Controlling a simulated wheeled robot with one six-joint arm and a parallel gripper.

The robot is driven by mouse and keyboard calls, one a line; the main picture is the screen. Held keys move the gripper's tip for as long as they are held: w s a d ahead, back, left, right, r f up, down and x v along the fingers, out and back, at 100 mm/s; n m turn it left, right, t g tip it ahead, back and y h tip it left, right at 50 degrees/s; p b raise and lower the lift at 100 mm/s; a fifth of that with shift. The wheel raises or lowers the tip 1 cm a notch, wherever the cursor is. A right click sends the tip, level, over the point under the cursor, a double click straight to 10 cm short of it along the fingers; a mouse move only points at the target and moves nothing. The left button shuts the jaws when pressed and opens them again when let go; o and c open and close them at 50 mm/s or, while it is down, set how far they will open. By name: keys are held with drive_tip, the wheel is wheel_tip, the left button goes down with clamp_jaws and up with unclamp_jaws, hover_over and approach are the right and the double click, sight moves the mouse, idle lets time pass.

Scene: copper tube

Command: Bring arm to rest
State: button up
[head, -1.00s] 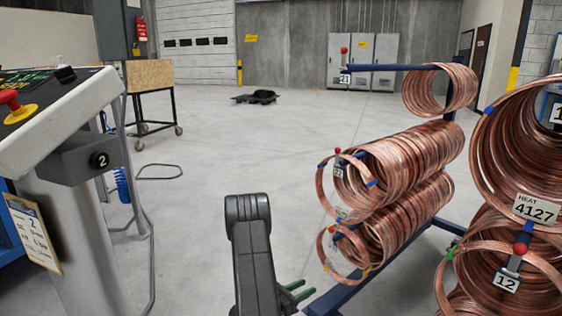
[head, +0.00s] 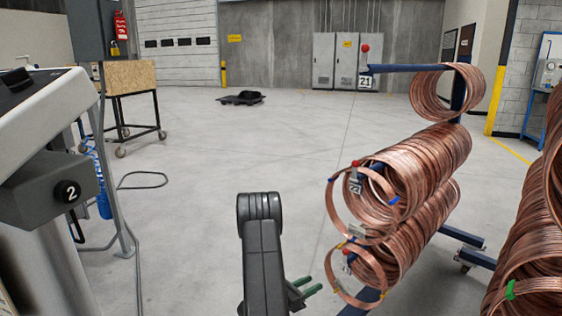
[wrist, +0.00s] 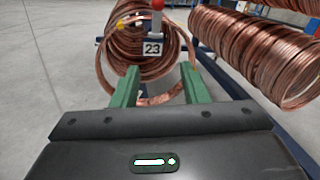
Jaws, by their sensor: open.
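My arm (head: 262,255) rises in the lower middle of the head view, over the open floor left of the coil rack. My gripper (wrist: 158,85) has two green fingers, spread apart with nothing between them. In the wrist view a copper coil (wrist: 142,48) hangs beyond the fingertips, on a peg with a red knob and a tag reading 23. I cannot tell from the picture how near the fingertips are to it. In the head view the green fingers (head: 307,288) show low, just left of the lower coil on the rack.
The rack's copper coils (head: 430,165) stand close on the right, with another coil stack (head: 535,240) at the right edge. A control console (head: 40,150) stands at the left, with a loose cable on the floor. A black object (head: 241,98) lies on the floor ahead. The middle floor is clear.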

drive_tip(key=shift+g+y, duration=0.4)
drive_tip(key=shift+y, duration=0.2)
drive_tip(key=x, duration=0.3)
drive_tip(key=r+x, duration=0.1)
drive_tip(key=x, duration=0.3)
drive_tip(key=r+x, duration=0.1)
drive_tip(key=x, duration=0.3)
drive_tip(key=shift+d+r, duration=0.2)
drive_tip(key=shift+r, duration=0.05)
